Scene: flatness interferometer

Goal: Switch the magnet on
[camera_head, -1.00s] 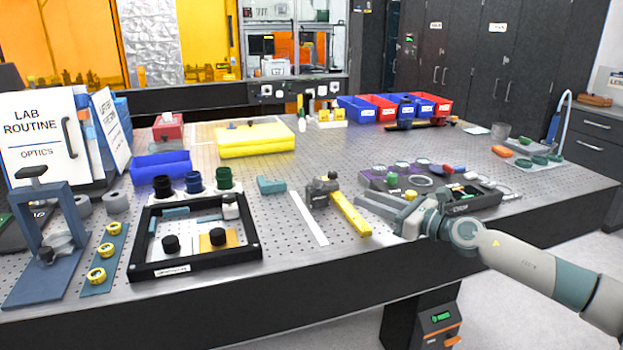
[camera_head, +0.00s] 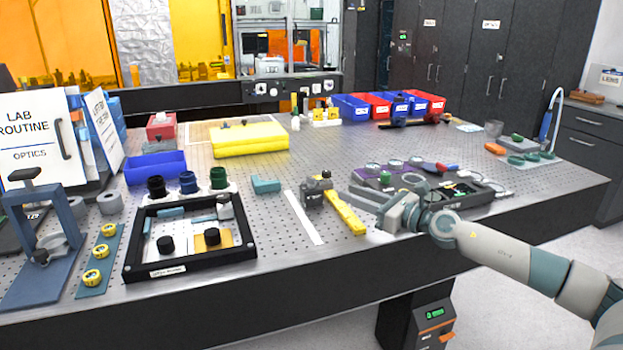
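A dark block with a knob on top (camera_head: 316,190), which looks like the magnet base, stands on the perforated table right of a white strip. A yellow bar (camera_head: 345,212) runs from its right side toward the front edge. The switch position on the block is too small to read. My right gripper (camera_head: 366,198) is just right of the block and the bar, its fingers pointing left toward them. The fingers look parted with nothing between them, and they appear apart from the block. My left gripper is not in view.
A black frame (camera_head: 190,268) with dark knobs lies left of the white strip (camera_head: 305,218). A dark tray (camera_head: 470,194) with small parts sits behind my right gripper. A teal angled piece (camera_head: 265,185) lies behind the strip. Blue and red bins (camera_head: 352,107) stand at the back.

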